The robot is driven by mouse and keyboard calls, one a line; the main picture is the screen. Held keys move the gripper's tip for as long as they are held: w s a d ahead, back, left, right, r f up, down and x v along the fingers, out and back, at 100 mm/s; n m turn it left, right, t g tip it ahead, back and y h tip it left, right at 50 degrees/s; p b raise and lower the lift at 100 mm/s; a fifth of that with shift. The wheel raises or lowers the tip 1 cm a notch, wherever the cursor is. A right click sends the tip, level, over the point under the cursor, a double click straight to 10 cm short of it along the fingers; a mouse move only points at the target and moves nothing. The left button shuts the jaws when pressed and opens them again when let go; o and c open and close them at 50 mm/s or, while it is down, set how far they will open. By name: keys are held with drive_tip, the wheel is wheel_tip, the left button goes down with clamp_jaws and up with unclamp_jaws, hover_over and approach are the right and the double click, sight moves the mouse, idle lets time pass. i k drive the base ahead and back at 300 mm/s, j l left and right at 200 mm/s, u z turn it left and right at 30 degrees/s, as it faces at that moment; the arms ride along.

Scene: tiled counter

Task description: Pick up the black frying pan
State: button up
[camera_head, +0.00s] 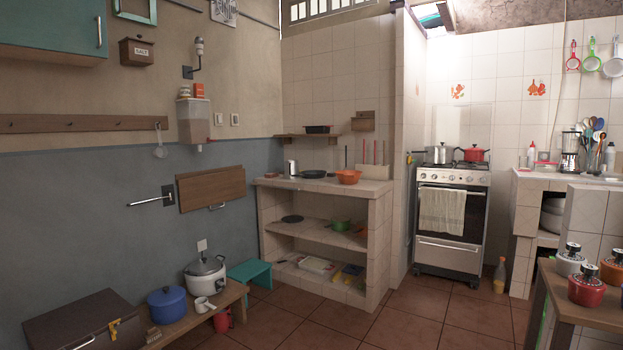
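A small, flat black pan (313,174) lies on top of the tiled counter (345,187) near the middle of the view, left of an orange colander-like bowl (348,177). It looks like the black frying pan, but it is small at this distance. Another flat dark round thing (292,219) lies on the shelf below; I cannot tell whether it is a pan or a lid. My gripper is not in view.
A stove (450,225) with pots stands right of the counter. A wooden table (590,305) is at right. Tiled floor (400,325) between is clear.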

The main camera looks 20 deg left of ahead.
sight(307, 175)
drive_tip(key=i+j+u, duration=0.35)
drive_tip(key=i, duration=0.55)
drive_tip(key=i+u, duration=0.35)
drive_tip(key=i, duration=2.45)
drive_tip(key=i+z, duration=0.15)
drive_tip(key=i, duration=0.5)
drive_tip(key=i+j+z, duration=0.1)
drive_tip(key=i, duration=0.5)
drive_tip(key=i+j+z, duration=0.15)
drive_tip(key=i, duration=0.45)
drive_tip(key=j, duration=0.1)
